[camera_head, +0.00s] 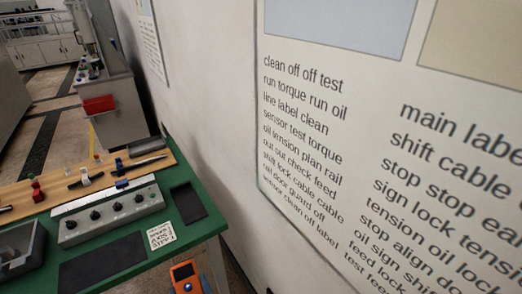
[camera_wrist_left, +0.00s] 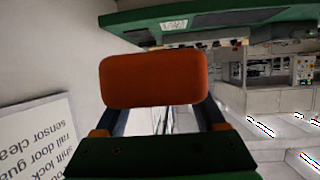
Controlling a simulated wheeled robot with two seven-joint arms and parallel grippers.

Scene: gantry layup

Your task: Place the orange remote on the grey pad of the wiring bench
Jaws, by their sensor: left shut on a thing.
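The orange remote (camera_head: 184,272) shows at the bottom edge of the head view, in front of the bench's near right corner. My left gripper (camera_head: 189,286) is shut on it; most of this gripper is cut off by the frame. In the left wrist view the remote (camera_wrist_left: 154,79) is an orange block between the two fingers. The green wiring bench (camera_head: 150,255) carries two dark grey pads: a small one (camera_head: 188,203) near its right edge and a larger one (camera_head: 103,262) at its front. Both are bare. The remote is apart from both. My right gripper is not in view.
A grey control box (camera_head: 108,213) with knobs, a white label card (camera_head: 160,236) and a grey tray (camera_head: 18,247) sit on the bench. A wooden strip (camera_head: 60,190) with small parts lies behind. A white wall with a poster (camera_head: 340,160) stands close on the right.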

